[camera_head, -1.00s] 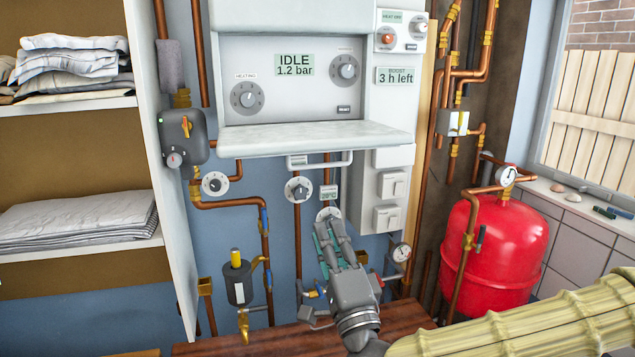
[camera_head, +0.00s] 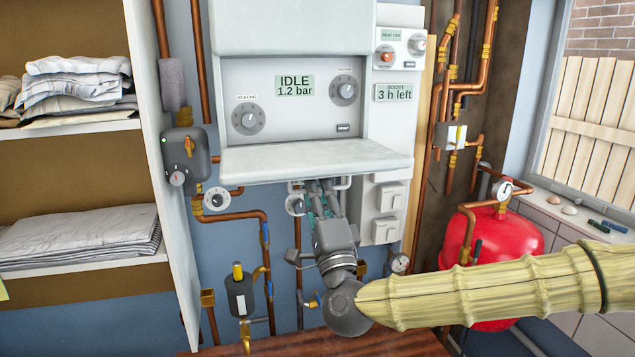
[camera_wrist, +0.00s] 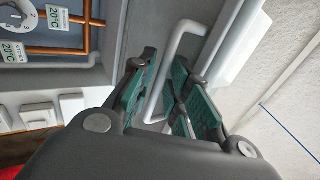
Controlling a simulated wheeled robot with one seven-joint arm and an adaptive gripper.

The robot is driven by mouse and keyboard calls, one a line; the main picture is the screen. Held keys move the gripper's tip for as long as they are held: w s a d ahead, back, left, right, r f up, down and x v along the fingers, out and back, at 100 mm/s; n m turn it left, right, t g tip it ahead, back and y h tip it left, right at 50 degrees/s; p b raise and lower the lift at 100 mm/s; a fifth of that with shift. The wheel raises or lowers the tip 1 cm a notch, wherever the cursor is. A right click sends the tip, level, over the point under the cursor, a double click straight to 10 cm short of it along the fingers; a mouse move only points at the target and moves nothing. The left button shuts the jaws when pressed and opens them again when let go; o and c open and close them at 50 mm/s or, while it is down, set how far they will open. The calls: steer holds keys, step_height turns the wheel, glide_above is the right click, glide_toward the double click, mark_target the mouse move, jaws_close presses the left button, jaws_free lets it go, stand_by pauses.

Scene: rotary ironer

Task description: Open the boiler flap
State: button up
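The white boiler flap (camera_head: 315,158) stands out flat, roughly level, below the boiler's grey control panel (camera_head: 292,97). A white bar handle (camera_wrist: 172,68) lies beneath the flap in the wrist view; in the camera_head view only part of it shows, behind my fingers. My gripper (camera_head: 321,188) is just under the flap, pointing up, its fingertips partly hidden by the flap's front edge. In the wrist view my gripper (camera_wrist: 165,95) is open, with the handle bar running between its two teal-padded fingers. Whether either finger touches the bar I cannot tell.
Copper pipes (camera_head: 268,270), a dial (camera_head: 216,200) and a dark valve pot (camera_head: 240,294) are left of my arm. White switches (camera_head: 388,198) and a gauge (camera_head: 399,263) are to the right. A red tank (camera_head: 515,243) stands further right, and a wooden surface (camera_head: 400,345) lies below.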

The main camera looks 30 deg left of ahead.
mark_target(318, 174)
steer(key=shift+w+a+r, duration=0.15)
steer(key=shift+w+a, duration=0.05)
steer(key=shift+a, duration=0.05)
jaws_close()
steer(key=shift+s+d+r+b, duration=0.1)
steer(key=shift+d+r+b, duration=0.05)
steer(key=shift+r+b, duration=0.7)
steer(key=shift+r, duration=0.85)
jaws_free()
